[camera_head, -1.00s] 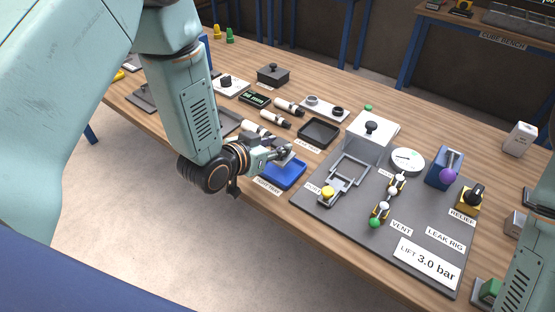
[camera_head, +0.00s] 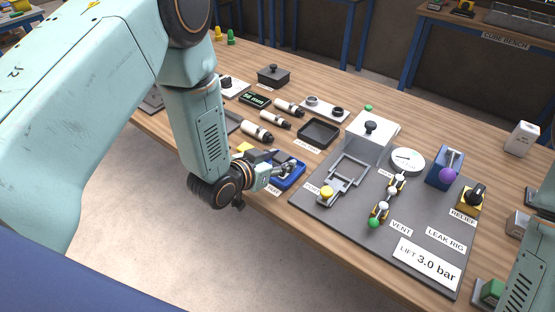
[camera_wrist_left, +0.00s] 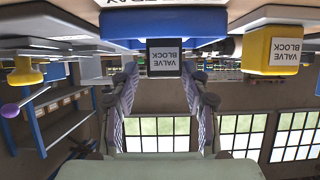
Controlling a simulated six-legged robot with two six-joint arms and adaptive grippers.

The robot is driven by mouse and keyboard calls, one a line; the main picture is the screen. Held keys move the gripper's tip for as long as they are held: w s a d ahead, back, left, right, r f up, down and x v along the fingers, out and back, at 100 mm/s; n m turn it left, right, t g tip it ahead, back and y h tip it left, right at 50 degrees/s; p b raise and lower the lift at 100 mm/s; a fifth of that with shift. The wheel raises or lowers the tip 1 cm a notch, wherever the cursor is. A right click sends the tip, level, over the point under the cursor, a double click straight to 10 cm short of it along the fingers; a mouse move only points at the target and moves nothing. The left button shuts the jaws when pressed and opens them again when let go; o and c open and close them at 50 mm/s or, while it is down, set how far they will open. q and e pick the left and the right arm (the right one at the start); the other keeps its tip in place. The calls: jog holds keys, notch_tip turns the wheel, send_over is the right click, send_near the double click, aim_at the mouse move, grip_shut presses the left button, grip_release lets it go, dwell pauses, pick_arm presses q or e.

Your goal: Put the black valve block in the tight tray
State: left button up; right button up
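The black valve block (camera_wrist_left: 163,68), with a white label, shows upside down in the left wrist view, between my left fingertips (camera_wrist_left: 160,78). It overlaps the blue tray (camera_wrist_left: 120,28) there. In the head view the blue tray (camera_head: 296,180) is at the front edge of the table, and my left gripper (camera_head: 287,167) is low over it. The block is not clear in that view, being hidden or too small. The fingers are apart around the block; I cannot tell whether they press on it. My right gripper is out of view; part of my right arm shows at the right edge.
A yellow valve block (camera_head: 244,148) is left of the blue tray and shows in the wrist view (camera_wrist_left: 268,62). A black tray (camera_head: 319,134) lies behind.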

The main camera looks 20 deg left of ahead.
pick_arm(q)
jog(key=shift+o, duration=0.5)
jog(key=shift+a, duration=0.35)
jog(key=shift+d, duration=0.1)
jog(key=shift+s+r, duration=0.2)
jog(key=shift+s, duration=0.05)
jog(key=v, duration=1.1)
jog(key=shift+s+p, duration=0.2)
jog(key=shift+p, duration=0.15)
jog(key=s+a+f+n+g+y, duration=0.1)
jog(key=s+f+g, duration=0.5)
jog(key=s, duration=0.7)
jog(key=s+a+f+n+g+y, duration=0.1)
jog(key=s+f+n+g+y, duration=0.2)
jog(key=s+f+g, duration=0.3)
jog(key=s+f, duration=0.5)
jog(key=s, duration=0.2)
jog(key=shift+s+a, duration=0.25)
jog(key=shift+a, duration=0.15)
